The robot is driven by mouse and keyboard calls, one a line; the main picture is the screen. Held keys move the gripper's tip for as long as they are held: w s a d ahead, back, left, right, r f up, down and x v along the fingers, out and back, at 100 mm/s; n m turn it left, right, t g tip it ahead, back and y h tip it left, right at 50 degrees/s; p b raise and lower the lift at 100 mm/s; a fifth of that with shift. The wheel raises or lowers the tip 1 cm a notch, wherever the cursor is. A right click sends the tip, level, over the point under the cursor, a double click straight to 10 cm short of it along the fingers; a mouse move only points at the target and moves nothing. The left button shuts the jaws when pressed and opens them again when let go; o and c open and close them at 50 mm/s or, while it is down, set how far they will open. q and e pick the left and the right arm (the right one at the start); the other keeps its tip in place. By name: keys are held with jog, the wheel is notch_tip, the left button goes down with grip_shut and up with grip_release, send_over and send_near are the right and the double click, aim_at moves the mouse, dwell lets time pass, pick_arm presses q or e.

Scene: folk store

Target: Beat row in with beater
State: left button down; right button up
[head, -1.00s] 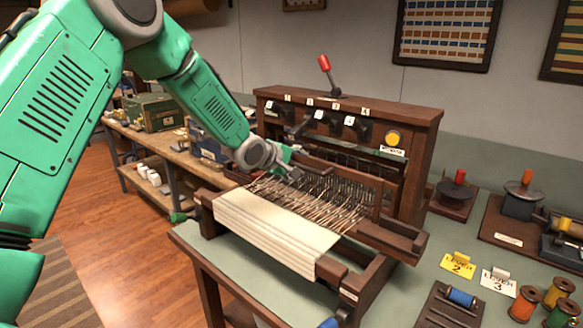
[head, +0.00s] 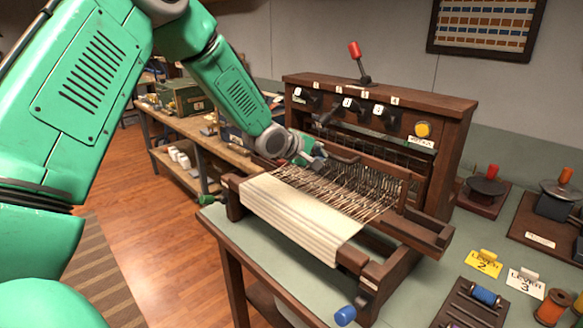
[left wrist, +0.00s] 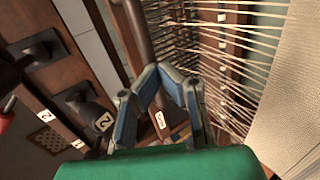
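The wooden loom stands on a green-topped table. Its beater (head: 385,166) is the dark bar and frame across the warp threads (head: 335,190), behind the pale woven cloth (head: 297,220). My left gripper (head: 318,158) is at the left end of the beater bar. A small white label (left wrist: 160,120) shows between the fingers. My right gripper is not in view.
Numbered levers (head: 350,103) and a yellow button (head: 423,130) are on the loom's upright panel, above and behind the gripper. A red-topped lever (head: 358,60) stands on top. Yellow (head: 484,263) and white (head: 525,284) lever cards and spools (head: 552,307) lie at the right.

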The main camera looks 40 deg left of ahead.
pick_arm(q)
jog(key=s+a+p, duration=0.1)
jog(key=s+p, duration=0.3)
jog(key=s, duration=1)
jog(key=shift+a+p, duration=0.3)
jog(key=shift+p, duration=0.1)
jog(key=shift+a, duration=0.1)
jog(key=shift+a+p, duration=0.1)
jog(key=shift+p, duration=0.2)
jog(key=c, duration=1.1)
grip_release()
